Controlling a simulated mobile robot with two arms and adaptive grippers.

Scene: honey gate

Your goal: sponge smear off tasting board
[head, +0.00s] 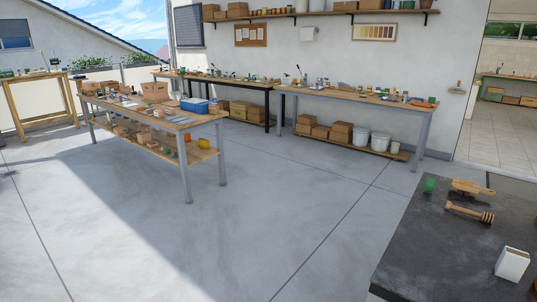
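Neither of my grippers shows in the head view. A dark tabletop (420,255) fills the lower right corner. A small flat wooden piece with a handle (472,187) lies near its far edge; I cannot tell whether it is the tasting board or a brush. No smear can be made out on it. I cannot pick out a sponge in this view.
On the dark table are a green cup (430,186), a wooden honey dipper (469,211) and a white box (512,264). A cluttered workbench (205,117) stands at left, and another bench (350,95) is along the wall. Open concrete floor (260,225) lies between.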

